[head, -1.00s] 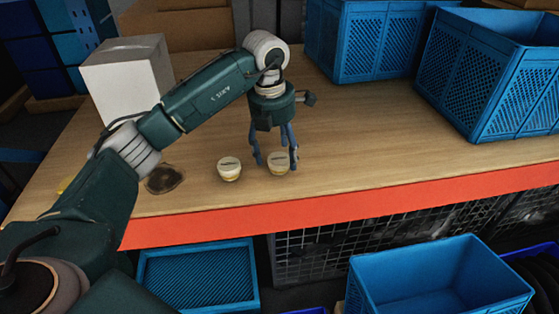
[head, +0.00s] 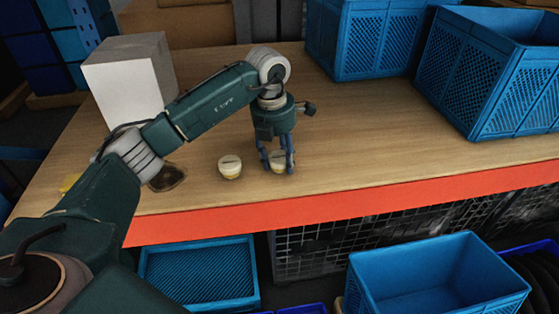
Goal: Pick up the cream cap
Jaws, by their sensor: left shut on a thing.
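Two cream caps with yellowish lower rims are on the wooden tabletop near its front edge in the head view. My left gripper (head: 279,168) points down and is shut on the right cream cap (head: 278,160), with blue fingers on both sides of it. The fingers hide part of that cap, which appears to be at table level. The other cream cap (head: 230,167) stands free just to the left of the gripper. My right gripper is not in view.
The wooden table (head: 370,140) has a red front edge (head: 330,204). Blue crates (head: 490,75) stand at the back right. A blue bin (head: 435,280) is below the front edge.

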